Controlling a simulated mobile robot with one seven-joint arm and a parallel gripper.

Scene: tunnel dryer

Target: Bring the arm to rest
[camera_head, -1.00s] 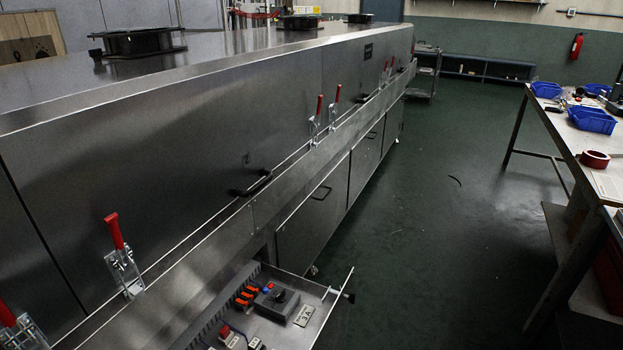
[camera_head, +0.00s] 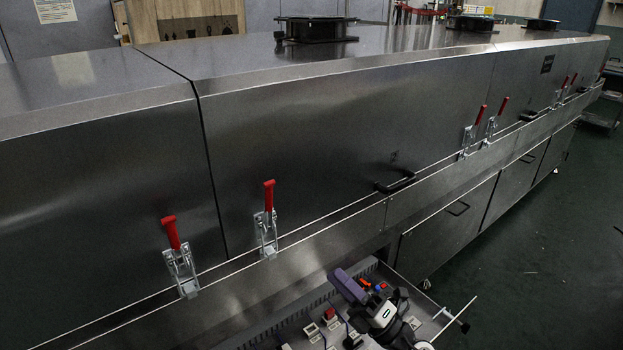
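Part of my arm (camera_head: 385,318) shows at the bottom, right of centre, as a white and black link with a dark purple-grey block at its upper left end. It is in front of the open electrical drawer of the dryer. I cannot make out gripper fingers on it, so whether my gripper is open or shut does not show. No held thing can be seen.
The long steel tunnel dryer (camera_head: 300,120) fills most of the view, with red-handled clamps (camera_head: 269,215) and black handles along its side. The open drawer (camera_head: 440,322) juts out beside my arm, with switches and wiring inside. Green floor (camera_head: 560,260) is clear at the right.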

